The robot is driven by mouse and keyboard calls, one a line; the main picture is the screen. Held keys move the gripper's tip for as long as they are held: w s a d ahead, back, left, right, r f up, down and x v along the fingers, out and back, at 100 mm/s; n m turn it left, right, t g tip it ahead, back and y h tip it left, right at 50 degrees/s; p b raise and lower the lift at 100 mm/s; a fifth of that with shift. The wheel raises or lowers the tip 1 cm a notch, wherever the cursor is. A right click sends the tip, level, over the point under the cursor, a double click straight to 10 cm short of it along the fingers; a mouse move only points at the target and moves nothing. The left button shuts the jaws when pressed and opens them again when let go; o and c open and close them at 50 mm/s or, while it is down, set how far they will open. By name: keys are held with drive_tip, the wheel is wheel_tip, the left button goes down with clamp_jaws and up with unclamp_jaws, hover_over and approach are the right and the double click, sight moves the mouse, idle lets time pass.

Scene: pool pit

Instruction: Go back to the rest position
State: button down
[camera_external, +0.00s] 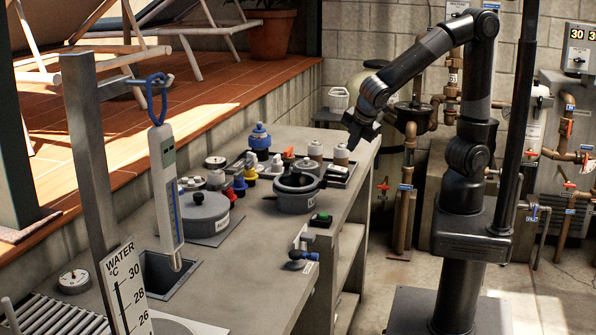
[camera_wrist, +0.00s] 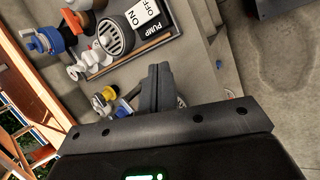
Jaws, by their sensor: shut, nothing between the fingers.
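My gripper (camera_external: 357,133) hangs above the far right part of the grey workbench (camera_external: 262,275), near its right edge, with the arm bent over from the column. In the wrist view my gripper's fingers (camera_wrist: 158,72) are together, with nothing between them. They point over the bench and the concrete floor. No object touches the gripper in either view.
A dark pot (camera_external: 296,192), a blue-topped fitting (camera_external: 260,138) and several small parts crowd the bench. A thermometer (camera_external: 167,190) hangs from a post at left. Pipes (camera_external: 408,185) stand behind my arm. The wrist view shows a pump switch (camera_wrist: 145,15).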

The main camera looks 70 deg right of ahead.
drive_tip(key=s+d+r+m+t+y, duration=0.1)
drive_tip(key=s+d+r+m+y, duration=0.2)
drive_tip(key=s+d+r+m, duration=0.4)
drive_tip(key=s+d+m, duration=0.4)
drive_tip(key=d+m, duration=0.3)
drive_tip(key=shift+s+d+m+t+y, duration=0.25)
drive_tip(key=shift+s+m+t+y, duration=0.05)
drive_tip(key=shift+s+m+y, duration=0.1)
idle(0.8)
